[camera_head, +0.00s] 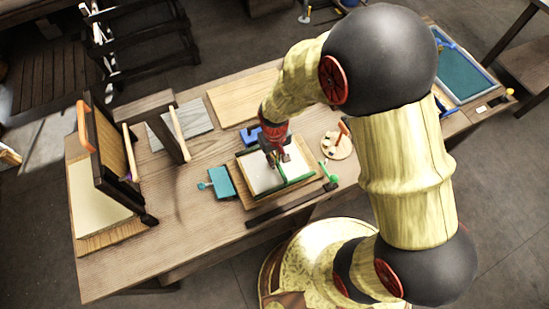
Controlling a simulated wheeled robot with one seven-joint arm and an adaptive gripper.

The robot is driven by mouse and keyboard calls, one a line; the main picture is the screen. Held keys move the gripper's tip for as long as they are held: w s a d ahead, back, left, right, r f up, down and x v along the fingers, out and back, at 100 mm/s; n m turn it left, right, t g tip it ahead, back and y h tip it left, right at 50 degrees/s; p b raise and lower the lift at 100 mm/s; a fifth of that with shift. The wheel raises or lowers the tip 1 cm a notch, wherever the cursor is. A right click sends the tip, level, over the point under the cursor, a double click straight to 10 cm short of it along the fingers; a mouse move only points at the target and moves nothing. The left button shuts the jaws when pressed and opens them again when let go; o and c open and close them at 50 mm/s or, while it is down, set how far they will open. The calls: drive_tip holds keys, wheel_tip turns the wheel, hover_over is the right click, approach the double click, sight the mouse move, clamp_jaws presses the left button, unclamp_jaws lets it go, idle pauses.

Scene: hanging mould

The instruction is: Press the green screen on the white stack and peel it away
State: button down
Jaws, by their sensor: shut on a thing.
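The green screen (297,182) is a green-edged frame low over the white stack (264,180), near the middle of the wooden table. The white stack shows as a pale surface inside the green edges. I cannot tell whether the screen touches the stack. My gripper (275,158) reaches down over the far part of the screen and is shut, apparently on the screen. Its fingertips and the exact grip are small and partly hidden by my red wrist.
A wooden board (242,97) and a grey board (181,127) lie behind. A teal plate (221,182) is just left of the screen. A dark upright frame with an orange bar (84,128) stands at left. A round wooden piece (337,146) is at right. The table's front left is clear.

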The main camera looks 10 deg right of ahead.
drive_tip(key=shift+f, duration=0.55)
idle(1.3)
drive_tip(key=shift+r, duration=0.25)
drive_tip(key=shift+r+p, duration=0.6)
drive_tip(key=shift+r, duration=0.25)
drive_tip(key=shift+r, duration=0.35)
drive_tip(key=shift+r+p, duration=2.85)
drive_tip(key=shift+r, duration=0.6)
drive_tip(key=shift+f, duration=0.15)
